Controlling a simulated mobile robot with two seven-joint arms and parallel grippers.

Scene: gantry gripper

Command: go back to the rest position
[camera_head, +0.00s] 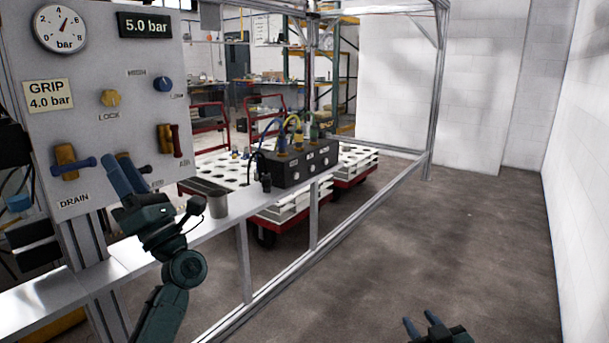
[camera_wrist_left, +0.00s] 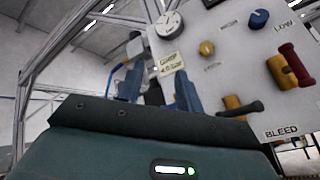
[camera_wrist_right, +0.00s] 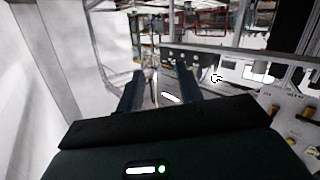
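My left gripper (camera_head: 125,175) is in front of the lower part of the grey control panel (camera_head: 110,80). Its two blue-grey fingers stand apart with nothing visible between them, as the left wrist view (camera_wrist_left: 158,92) also shows. It partly hides the valve by the BLEED label, whose yellow body (camera_head: 124,157) shows behind the fingers. In the left wrist view a dark handle (camera_wrist_left: 240,108) is at the right of the fingers. My right gripper (camera_head: 422,322) is low at the bottom edge, over the floor. Its fingers are apart and empty in the right wrist view (camera_wrist_right: 160,92).
The panel carries a gauge (camera_head: 60,29), a yellow LOCK knob (camera_head: 110,98), a DRAIN valve with blue handle (camera_head: 74,166) and a red-handled AIR valve (camera_head: 169,138). A black connector box (camera_head: 300,166) and grey cup (camera_head: 217,205) stand on the shelf. The right floor is clear.

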